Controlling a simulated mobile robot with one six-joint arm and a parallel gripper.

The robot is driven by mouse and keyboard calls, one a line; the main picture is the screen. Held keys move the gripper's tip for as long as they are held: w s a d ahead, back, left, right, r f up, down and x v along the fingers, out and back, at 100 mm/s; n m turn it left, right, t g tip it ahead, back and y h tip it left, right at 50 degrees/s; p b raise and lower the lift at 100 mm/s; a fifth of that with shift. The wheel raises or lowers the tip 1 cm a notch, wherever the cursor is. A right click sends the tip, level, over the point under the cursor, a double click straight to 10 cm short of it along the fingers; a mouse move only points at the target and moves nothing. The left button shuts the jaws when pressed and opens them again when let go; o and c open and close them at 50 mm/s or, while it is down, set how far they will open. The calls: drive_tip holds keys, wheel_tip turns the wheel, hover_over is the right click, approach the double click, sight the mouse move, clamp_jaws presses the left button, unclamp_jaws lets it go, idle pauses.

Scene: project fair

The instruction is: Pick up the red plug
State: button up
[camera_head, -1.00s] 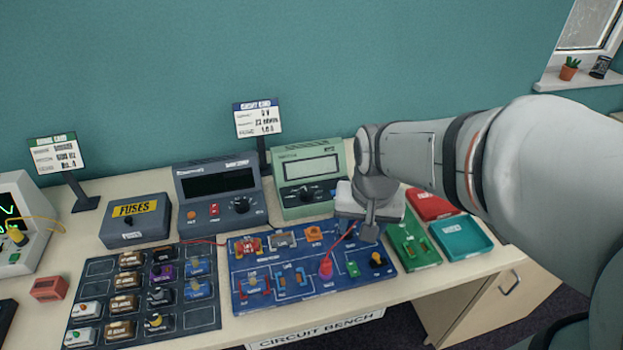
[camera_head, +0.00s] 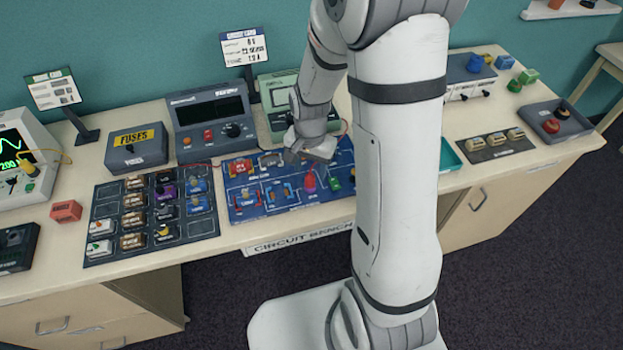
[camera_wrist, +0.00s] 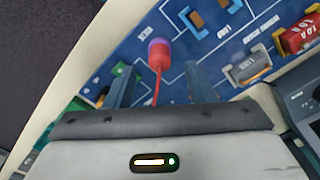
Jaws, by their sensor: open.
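The red plug (camera_head: 309,181) stands on the blue circuit board (camera_head: 240,207), in its lower right part. In the wrist view the plug (camera_wrist: 158,58) shows a purple-tinted end and a red cord running down toward my palm. My gripper (camera_wrist: 160,72) is open, with one finger on each side of the plug's line and the plug near the fingertips. I cannot tell whether either finger touches it. In the head view my gripper (camera_head: 312,150) is over the board just behind the plug, and its fingers are mostly hidden.
A green piece (camera_head: 335,184) and a yellow-topped part sit close right of the plug. A red fuse part (camera_wrist: 298,35) and a grey clip part (camera_wrist: 248,68) are on the board.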

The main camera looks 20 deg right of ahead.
sight(310, 174)
drive_tip(key=shift+s+a+f+p, duration=0.1)
drive_tip(key=shift+f+p, duration=0.3)
drive_tip(key=shift+f, duration=1.5)
clamp_jaws()
